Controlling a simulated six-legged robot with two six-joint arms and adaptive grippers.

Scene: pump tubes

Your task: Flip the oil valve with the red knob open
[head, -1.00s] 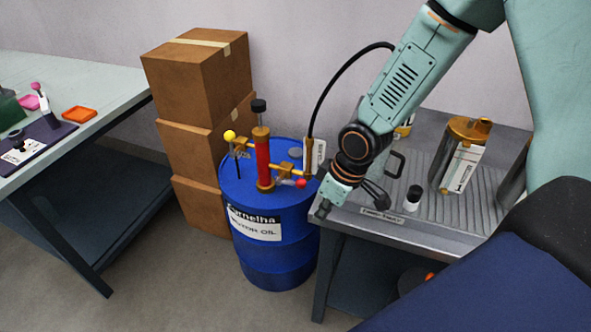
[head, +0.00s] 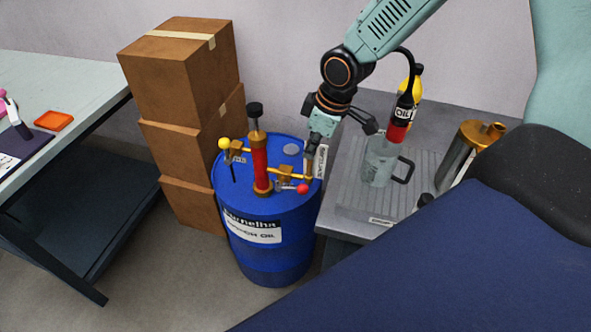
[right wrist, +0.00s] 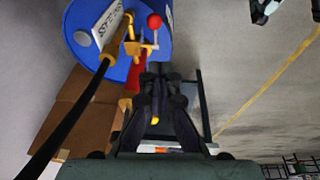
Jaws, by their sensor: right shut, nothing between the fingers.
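The red knob (head: 303,188) sits on a small lever at the right outlet of the oil pump (head: 261,165), which stands on a blue motor oil drum (head: 272,262). In the right wrist view the red knob (right wrist: 154,21) stands beyond the fingertips, at the end of a pale lever. My right gripper (head: 312,165) is shut and empty, a little above and behind the knob in the head view. I see no contact with the knob. My left gripper does not show in the head view.
A yellow knob (head: 224,143) is on the pump's other side. Stacked cardboard boxes (head: 180,60) stand left of the drum. The ribbed bench top (head: 352,200) at right holds a clear jug (head: 379,162) and a brass-topped can (head: 468,145). A black hose (right wrist: 70,115) crosses the wrist view.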

